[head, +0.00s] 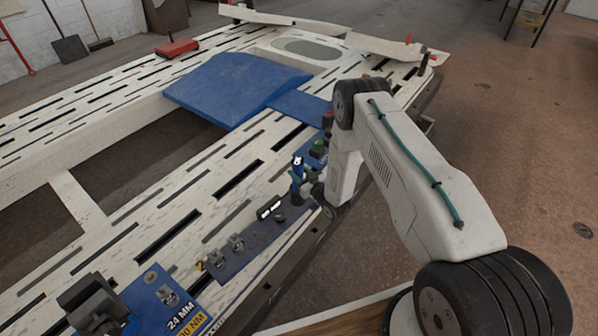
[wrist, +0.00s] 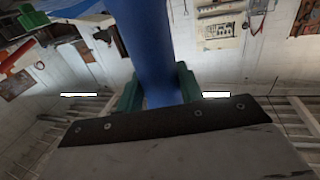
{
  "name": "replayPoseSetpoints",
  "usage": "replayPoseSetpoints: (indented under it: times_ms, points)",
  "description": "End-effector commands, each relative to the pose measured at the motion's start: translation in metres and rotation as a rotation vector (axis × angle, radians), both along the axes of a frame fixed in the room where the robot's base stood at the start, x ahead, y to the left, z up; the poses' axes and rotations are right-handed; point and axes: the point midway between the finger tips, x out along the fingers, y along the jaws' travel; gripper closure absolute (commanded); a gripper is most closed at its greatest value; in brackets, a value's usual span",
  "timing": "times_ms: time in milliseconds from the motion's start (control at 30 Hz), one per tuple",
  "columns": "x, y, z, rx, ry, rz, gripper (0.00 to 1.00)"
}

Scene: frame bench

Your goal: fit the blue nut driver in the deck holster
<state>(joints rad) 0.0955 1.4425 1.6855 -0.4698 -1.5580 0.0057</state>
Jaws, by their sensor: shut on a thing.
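The blue nut driver (wrist: 150,45) fills the upper middle of the wrist view. The green fingers of my gripper (wrist: 157,88) are shut on it, one on each side. In the head view the driver (head: 296,178) is a small blue shape at my gripper (head: 306,184), above the bench's near rail. It looks roughly upright; its tip is not clear. A dark blue fixture strip (head: 228,263) runs along this rail, with a dark round piece, a white-marked slot and small metal clips. I cannot tell which of these is the deck holster.
The slotted white frame bench (head: 150,235) spans the left and middle. A blue panel (head: 235,88) lies farther back. A dark clamp (head: 92,303) and blue labelled plate (head: 160,292) are at the near left.

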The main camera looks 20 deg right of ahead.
Motion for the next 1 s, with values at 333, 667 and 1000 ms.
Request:
replayPoseSetpoints:
  times_ms: [333, 667, 1000]
  points:
    - [0.001, 0.0, -0.004, 0.001, -0.004, 0.0, 0.38]
    - [-0.003, -0.001, -0.006, -0.001, 0.002, -0.001, 0.38]
    - [-0.051, -0.021, -0.005, 0.001, 0.001, -0.002, 0.38]
